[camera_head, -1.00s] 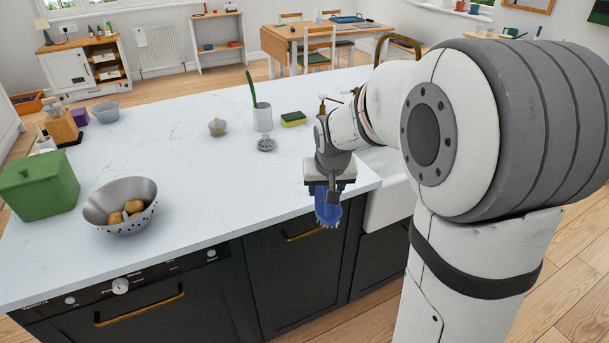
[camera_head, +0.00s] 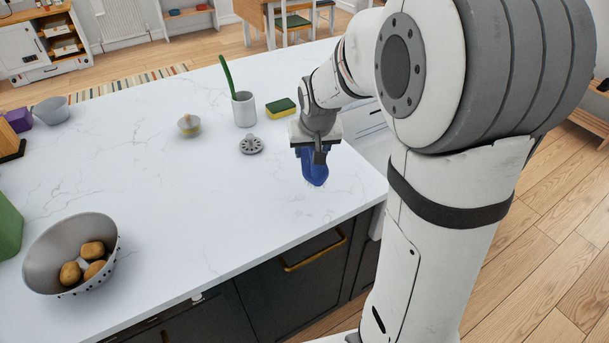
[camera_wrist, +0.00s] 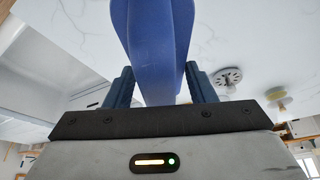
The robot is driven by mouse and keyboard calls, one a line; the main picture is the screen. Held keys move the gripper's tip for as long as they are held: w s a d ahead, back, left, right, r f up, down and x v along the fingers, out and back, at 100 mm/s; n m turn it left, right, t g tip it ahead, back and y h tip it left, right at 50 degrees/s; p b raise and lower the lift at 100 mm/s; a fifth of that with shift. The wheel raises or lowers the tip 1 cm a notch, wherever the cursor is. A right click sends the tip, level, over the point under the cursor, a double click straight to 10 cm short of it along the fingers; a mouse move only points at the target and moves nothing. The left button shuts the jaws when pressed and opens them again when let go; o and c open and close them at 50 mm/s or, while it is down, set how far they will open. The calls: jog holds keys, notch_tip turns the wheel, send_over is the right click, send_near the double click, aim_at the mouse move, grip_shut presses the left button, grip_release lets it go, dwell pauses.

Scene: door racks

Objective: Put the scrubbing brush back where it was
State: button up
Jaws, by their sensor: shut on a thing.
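The blue scrubbing brush (camera_head: 314,168) is held in my gripper (camera_head: 313,150) at the right part of the white worktop. It hangs down from the jaws. In the head view its lower end looks close to the worktop; I cannot tell whether it touches. In the wrist view my gripper (camera_wrist: 161,88) is shut on the brush (camera_wrist: 155,45), with a finger on each side of its blue body. The bristles are hardly seen.
A yellow-green sponge (camera_head: 281,108), a white cup (camera_head: 244,110) with a green-handled tool, a grey drain strainer (camera_head: 251,145) and a small lidded pot (camera_head: 189,125) stand left of my gripper. A colander of potatoes (camera_head: 45,250) is at front left. The worktop's middle is clear (camera_head: 200,200).

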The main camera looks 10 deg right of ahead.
jog(key=f, duration=0.7)
jog(key=shift+s+a+f, duration=0.1)
jog(key=shift+a+f, duration=0.1)
jog(key=shift+f, duration=0.2)
jog(key=shift+f, duration=0.15)
jog(key=o, duration=0.9)
jog(key=shift+o, duration=0.2)
